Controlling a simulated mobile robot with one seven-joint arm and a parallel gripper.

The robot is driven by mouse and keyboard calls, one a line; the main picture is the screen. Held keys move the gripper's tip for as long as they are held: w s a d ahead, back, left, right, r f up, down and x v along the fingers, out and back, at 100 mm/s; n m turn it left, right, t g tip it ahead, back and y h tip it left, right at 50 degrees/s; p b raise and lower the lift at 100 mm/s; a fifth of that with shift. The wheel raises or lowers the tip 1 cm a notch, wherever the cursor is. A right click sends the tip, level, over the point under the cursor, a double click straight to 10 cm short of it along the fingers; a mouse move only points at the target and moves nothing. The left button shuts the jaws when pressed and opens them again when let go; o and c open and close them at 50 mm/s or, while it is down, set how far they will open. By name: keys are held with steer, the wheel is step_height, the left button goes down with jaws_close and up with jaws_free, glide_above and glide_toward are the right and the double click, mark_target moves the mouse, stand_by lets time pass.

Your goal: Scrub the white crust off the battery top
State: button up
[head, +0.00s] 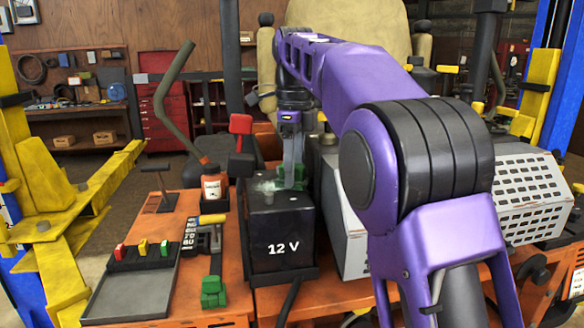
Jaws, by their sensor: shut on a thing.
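The black battery (283,235) marked "12 V" stands upright on a dark tray at the centre of the head view. White crust (264,185) shows as a pale, greenish-white patch on the left part of its top. My gripper (292,180) points down over the right rear of the battery top, just right of the crust. It is shut on a small green thing (299,176), partly hidden by the fingers; I cannot tell its full shape. It is at or close to the battery top; contact is unclear.
A red-ended black lever or clamp (240,124) stands behind left of the battery. A pale vented box (531,190) stands right.

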mark_target(277, 180)
steer(key=shift+s+a, duration=0.2)
steer(key=shift+a, duration=0.65)
steer(key=shift+s+a, duration=0.15)
steer(key=shift+a, duration=0.7)
steer(key=shift+s+a, duration=0.25)
steer(key=shift+a, duration=0.75)
steer(key=shift+s+a, duration=0.2)
steer(key=shift+a, duration=0.8)
steer(key=shift+w, duration=0.1)
steer(key=shift+w+d+f, duration=0.1)
steer(key=shift+w+d, duration=0.2)
steer(key=shift+d, duration=1)
steer(key=shift+w+d, duration=0.35)
steer(key=shift+d, duration=1)
steer(key=shift+w+d+f, duration=0.1)
steer(key=shift+w+d, duration=0.2)
steer(key=shift+d, duration=1)
steer(key=shift+r, duration=0.1)
steer(key=shift+a, duration=0.15)
